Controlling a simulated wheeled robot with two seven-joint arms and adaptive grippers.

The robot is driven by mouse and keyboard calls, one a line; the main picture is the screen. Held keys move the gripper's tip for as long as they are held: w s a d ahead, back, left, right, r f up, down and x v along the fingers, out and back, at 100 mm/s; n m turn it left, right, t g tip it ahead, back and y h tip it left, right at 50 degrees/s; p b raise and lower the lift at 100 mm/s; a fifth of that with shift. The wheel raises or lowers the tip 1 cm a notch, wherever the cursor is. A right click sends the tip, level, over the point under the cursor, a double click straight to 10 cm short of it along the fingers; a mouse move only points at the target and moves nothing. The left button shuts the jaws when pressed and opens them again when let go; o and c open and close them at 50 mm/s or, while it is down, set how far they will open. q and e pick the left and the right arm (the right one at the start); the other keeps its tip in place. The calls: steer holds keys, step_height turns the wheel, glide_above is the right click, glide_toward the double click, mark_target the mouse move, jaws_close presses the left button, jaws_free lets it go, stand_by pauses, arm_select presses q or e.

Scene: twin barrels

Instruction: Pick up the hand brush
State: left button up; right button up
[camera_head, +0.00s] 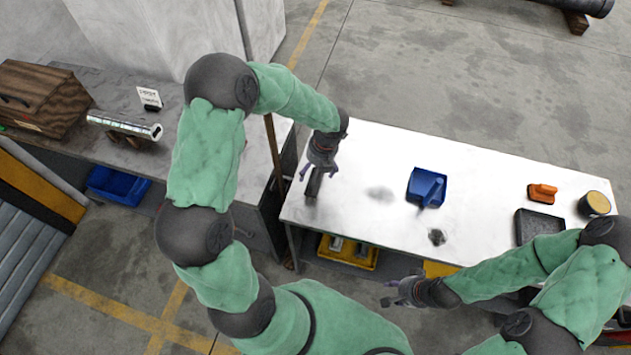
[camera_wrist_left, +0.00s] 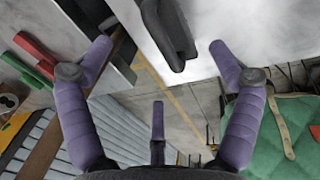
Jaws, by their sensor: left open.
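The hand brush, a dark narrow object (camera_head: 314,184), lies at the left end of the white table (camera_head: 360,215). In the left wrist view the dark brush (camera_wrist_left: 168,28) shows at the top, overhanging or lying along the table edge; its far end is cut off. My left gripper (camera_head: 319,172) is over it, open and empty, its purple fingers spread to either side of the brush in the wrist view, not visibly touching it. My right gripper (camera_head: 387,292) is in front of the table's front edge, its fingers looking apart with nothing between them.
A blue dustpan (camera_head: 427,187) lies mid-table, with a dark clump (camera_head: 437,237) near it. An orange-handled item (camera_head: 542,193), a black tray (camera_head: 540,222) and a round tin (camera_head: 594,204) stand at the right. A thin brown post (camera_head: 273,150) rises left of the table.

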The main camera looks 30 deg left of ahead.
mark_target(315, 173)
arm_select(q)
steer(key=f, duration=0.2)
steer(key=shift+w+a+f, duration=0.2)
steer(key=shift+f, duration=0.2)
steer(key=f+b, duration=0.1)
steer(key=f, duration=0.3)
steer(key=shift+a, duration=0.2)
steer(key=shift+a+f, duration=0.1)
steer(key=shift+f, duration=0.3)
steer(key=shift+c, duration=0.3)
steer(key=c, duration=1.2)
